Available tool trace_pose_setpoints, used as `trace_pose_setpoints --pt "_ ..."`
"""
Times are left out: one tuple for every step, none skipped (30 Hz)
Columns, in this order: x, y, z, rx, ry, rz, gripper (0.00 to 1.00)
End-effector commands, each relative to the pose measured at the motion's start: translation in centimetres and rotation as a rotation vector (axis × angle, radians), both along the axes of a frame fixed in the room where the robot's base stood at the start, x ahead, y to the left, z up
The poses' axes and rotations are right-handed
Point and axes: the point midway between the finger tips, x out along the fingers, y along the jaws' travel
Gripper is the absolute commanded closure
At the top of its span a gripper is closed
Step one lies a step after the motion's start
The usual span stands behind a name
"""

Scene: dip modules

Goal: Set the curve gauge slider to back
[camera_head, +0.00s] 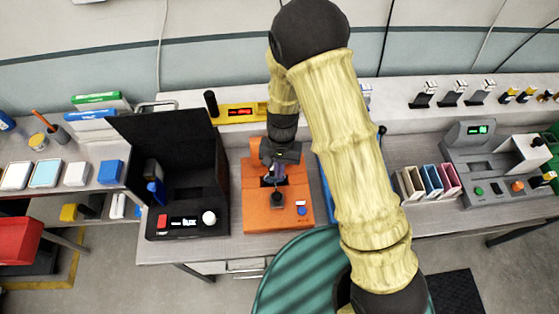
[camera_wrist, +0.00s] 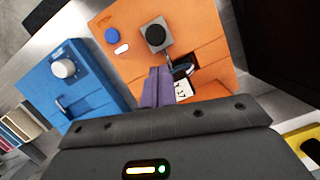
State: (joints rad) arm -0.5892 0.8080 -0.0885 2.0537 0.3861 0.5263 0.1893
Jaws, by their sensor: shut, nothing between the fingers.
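An orange box (camera_head: 255,212) stands on the bench below my arm; it also fills the upper middle of the wrist view (camera_wrist: 205,28). I cannot read a name marking this box as the curve gauge. My gripper (camera_wrist: 160,70) is shut and empty, its purple fingers beside the rod, just short of the knob. I cannot tell whether they touch. A dark opening and a small numbered label (camera_wrist: 183,90) are partly hidden beside the fingers.
A blue box (camera_wrist: 75,85) with a white dial stands close beside the orange one. A black open-lidded case (camera_head: 190,190) stands left of it. A yellow unit with a red display (camera_head: 240,112) is behind. A grey console (camera_head: 490,165) is at right.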

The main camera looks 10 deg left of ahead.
Motion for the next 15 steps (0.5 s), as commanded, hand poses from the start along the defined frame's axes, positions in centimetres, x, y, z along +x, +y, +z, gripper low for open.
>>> trace_pose_setpoints --pt "-0.3 -0.1 -0.6 -0.003 0.005 0.0 1.0" --pt "-0.4 -0.1 -0.9 -0.002 0.004 0.0 1.0" --pt "-0.5 0.0 -1.5 -0.002 0.005 0.0 1.0" --pt "-0.6 0.0 -1.9 -0.002 0.004 0.0 1.0" --pt "-0.7 0.0 -2.3 -0.002 0.004 0.0 1.0" --pt "-0.9 0.0 -2.8 -0.002 0.004 0.0 1.0" --pt "-0.9 0.0 -3.1 -0.002 0.003 0.0 1.0" --pt "-1.0 0.0 -3.5 -0.002 0.004 0.0 1.0" --pt "-1.0 0.0 -3.8 -0.001 0.002 0.0 1.0" --pt "-1.1 0.0 -4.1 -0.001 0.002 0.0 1.0" --pt "-1.2 0.0 -4.4 -0.001 0.003 0.0 1.0" --pt "-1.2 0.0 -4.6 0.0 0.002 0.0 1.0" --pt "-1.2 0.0 -4.8 0.0 0.001 0.0 1.0" --pt "-1.3 0.0 -4.9 0.0 0.0 0.0 1.0" --pt "-1.3 0.0 -5.1 0.0 0.0 0.0 1.0"
